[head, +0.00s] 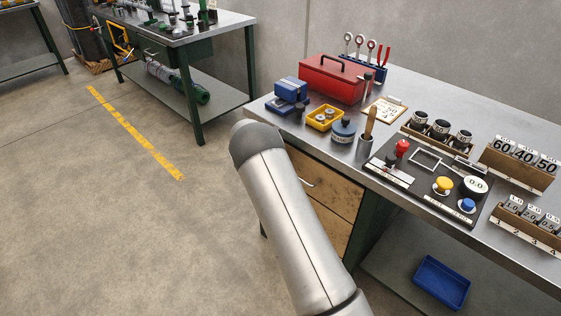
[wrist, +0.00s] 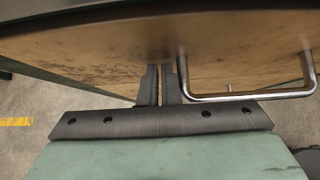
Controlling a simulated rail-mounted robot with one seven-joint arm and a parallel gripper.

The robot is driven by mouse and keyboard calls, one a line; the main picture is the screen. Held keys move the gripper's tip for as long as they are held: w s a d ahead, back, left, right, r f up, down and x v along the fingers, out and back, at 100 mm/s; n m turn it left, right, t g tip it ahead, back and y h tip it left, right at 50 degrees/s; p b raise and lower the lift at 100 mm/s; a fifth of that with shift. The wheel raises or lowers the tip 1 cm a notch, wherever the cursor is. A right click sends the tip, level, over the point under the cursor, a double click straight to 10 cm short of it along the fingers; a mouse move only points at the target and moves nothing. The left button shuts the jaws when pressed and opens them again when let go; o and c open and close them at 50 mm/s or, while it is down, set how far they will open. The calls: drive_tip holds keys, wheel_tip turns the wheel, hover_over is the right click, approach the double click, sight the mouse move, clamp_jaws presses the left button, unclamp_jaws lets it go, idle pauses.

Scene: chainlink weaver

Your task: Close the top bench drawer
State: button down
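The top bench drawer (head: 325,179) has a brown wooden front and a metal bar handle (head: 306,183), under the bench's left end in the head view. My arm covers its left part, so I cannot tell how far it stands out. In the wrist view a wooden drawer front (wrist: 110,58) fills the upper part, with a bar handle (wrist: 252,96) at the right. My gripper (wrist: 160,68) points at this front, left of the handle. Its dark fingers are together with only a thin slit and nothing between them. Contact with the wood is unclear. The head view hides the gripper.
Another wooden drawer front (head: 337,214) is below. The steel benchtop (head: 395,92) carries a red toolbox (head: 334,78), a yellow bin (head: 325,117) and a control panel (head: 430,184). A blue tray (head: 441,283) lies on the lower shelf. The floor (head: 110,230) at the left is clear.

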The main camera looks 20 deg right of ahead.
drive_tip(key=shift+d+r, duration=0.15)
drive_tip(key=shift+d, duration=0.35)
drive_tip(key=s+a+r, duration=0.6)
drive_tip(key=a+r, duration=0.1)
drive_tip(key=a, duration=0.4)
drive_tip(key=s+d+r+m+g+y+p, duration=0.15)
drive_tip(key=s+d+r+m, duration=0.25)
drive_tip(key=s+r+m, duration=0.45)
drive_tip(key=s+a+r+m+g+y+p, duration=0.1)
drive_tip(key=s+m, duration=0.4)
drive_tip(key=s, duration=0.6)
drive_tip(key=s+a+r+m+y+p, duration=0.1)
drive_tip(key=s+r+m+y, duration=0.2)
drive_tip(key=s, duration=0.8)
drive_tip(key=s+r+m+g+y, duration=0.1)
drive_tip(key=s+r+m+y, duration=0.1)
drive_tip(key=s+r+m, duration=0.2)
drive_tip(key=s+m, duration=0.3)
drive_tip(key=s, duration=0.4)
drive_tip(key=shift+s+a+r+g+p, duration=0.35)
drive_tip(key=shift+s+a+p, duration=0.05)
drive_tip(key=shift+y, duration=0.25)
